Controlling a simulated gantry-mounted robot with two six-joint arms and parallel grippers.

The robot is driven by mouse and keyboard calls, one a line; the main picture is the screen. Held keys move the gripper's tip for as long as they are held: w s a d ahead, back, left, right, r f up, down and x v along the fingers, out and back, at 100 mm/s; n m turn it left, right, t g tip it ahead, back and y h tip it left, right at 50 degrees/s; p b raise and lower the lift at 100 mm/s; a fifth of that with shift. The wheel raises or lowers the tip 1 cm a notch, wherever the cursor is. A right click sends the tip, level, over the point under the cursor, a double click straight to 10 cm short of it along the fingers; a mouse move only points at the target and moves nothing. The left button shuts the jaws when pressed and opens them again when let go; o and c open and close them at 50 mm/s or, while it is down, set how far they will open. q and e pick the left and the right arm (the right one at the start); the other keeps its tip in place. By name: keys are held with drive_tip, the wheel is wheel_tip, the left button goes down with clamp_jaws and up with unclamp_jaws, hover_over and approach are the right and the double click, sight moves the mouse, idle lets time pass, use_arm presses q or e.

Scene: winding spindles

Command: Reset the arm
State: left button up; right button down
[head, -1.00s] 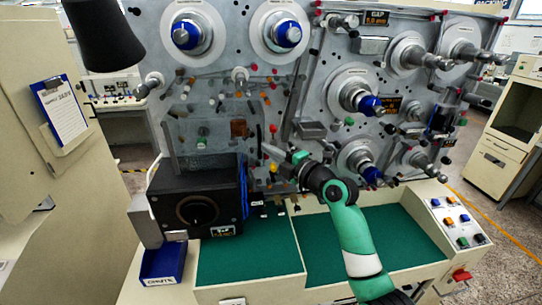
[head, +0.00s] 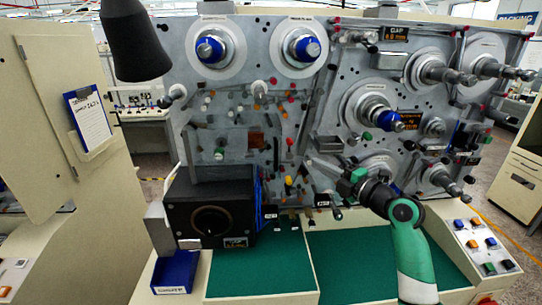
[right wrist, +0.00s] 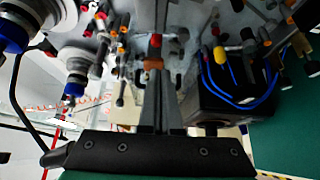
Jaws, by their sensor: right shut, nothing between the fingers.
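My green and white right arm comes in from the lower right in the head view. My right gripper (head: 316,166) is in front of the lower middle of the grey machine panel (head: 330,110), pointing left. In the right wrist view its two long grey fingers (right wrist: 162,30) lie together with nothing held between them. I cannot tell how far the fingertips are from the panel. My left gripper is not in view.
The panel carries white reels with blue hubs (head: 210,48), metal spindles and several small coloured pins. A black box (head: 211,210) with a knob stands left of my right gripper, beside a blue bin (head: 175,272). The green work surface (head: 345,262) is clear.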

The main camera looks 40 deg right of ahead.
drive_tip(key=w+a+r+n+t+y, duration=0.1)
drive_tip(key=a+r+n+y, duration=0.2)
drive_tip(key=a, duration=0.8)
drive_tip(key=w+a+r+n+y, duration=0.15)
drive_tip(key=a+r, duration=0.25)
drive_tip(key=a, duration=0.7)
drive_tip(key=s+a+r+m+t+y, duration=0.3)
drive_tip(key=s+a+r, duration=0.5)
drive_tip(key=a+r, duration=0.1)
drive_tip(key=s+d+r+m+t+h, duration=0.25)
drive_tip(key=s+r+m, duration=0.3)
drive_tip(key=m, duration=0.35)
drive_tip(key=s+d+r+m+t+h, duration=0.1)
drive_tip(key=s+r+m+t+h, duration=0.25)
drive_tip(key=s+m, duration=0.45)
wheel_tip(320, 180, up, 19)
drive_tip(key=m+p, duration=0.1)
drive_tip(key=p, duration=1.7)
drive_tip(key=shift+w+a+m+g+p, duration=0.2)
drive_tip(key=shift+w+m+g+p, duration=0.15)
drive_tip(key=shift+w, duration=0.1)
